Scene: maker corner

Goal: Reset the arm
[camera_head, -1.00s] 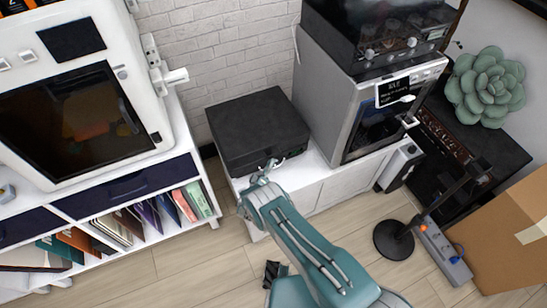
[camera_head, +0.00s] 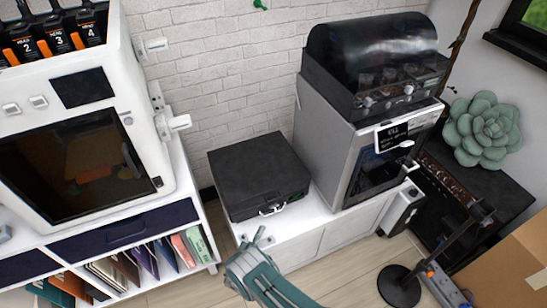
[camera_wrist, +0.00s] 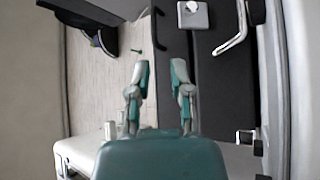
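The arm to be reset is my teal and grey arm (camera_head: 268,284), which enters the head view from the bottom edge. My gripper (camera_head: 250,237) is in front of the white cabinet, a little below and left of the black case's silver handle. No object shows in it. In the wrist view my gripper (camera_wrist: 160,68) has its two fingers clearly apart, with nothing between them. The black case (camera_head: 258,170) is closed on the white cabinet (camera_head: 317,222). Its silver handle (camera_head: 271,210) is apart from the fingers.
A grey oven-like machine (camera_head: 340,130) with a dark-domed unit (camera_head: 375,60) on top stands right of the case. A white enclosed machine (camera_head: 85,150) on a shelf is at left. A black stand (camera_head: 400,285) and cardboard box (camera_head: 510,265) are at right. Some floor is bare.

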